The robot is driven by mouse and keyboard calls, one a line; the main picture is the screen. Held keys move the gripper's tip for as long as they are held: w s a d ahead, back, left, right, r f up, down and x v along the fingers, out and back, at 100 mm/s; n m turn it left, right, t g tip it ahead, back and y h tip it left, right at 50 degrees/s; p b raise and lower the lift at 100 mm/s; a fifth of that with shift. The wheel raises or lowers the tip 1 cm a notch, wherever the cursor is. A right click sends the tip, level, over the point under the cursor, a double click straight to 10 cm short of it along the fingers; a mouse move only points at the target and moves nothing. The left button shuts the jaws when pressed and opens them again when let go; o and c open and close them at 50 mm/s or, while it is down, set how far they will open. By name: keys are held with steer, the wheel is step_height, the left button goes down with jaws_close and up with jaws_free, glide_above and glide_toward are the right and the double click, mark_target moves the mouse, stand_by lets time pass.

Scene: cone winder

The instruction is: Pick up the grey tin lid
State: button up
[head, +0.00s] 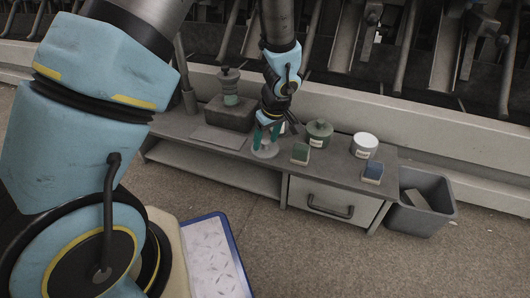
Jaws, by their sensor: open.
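A small round grey piece, which looks like the grey tin lid (265,152), lies on the grey bench top near its front edge. My gripper (267,140) points down just above it, with its teal fingers apart. The fingers partly cover the lid. I cannot tell whether they touch it. Nothing is seen held between them.
A grey bin (408,218) stands right.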

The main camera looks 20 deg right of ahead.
jaws_close()
stand_by(0.6)
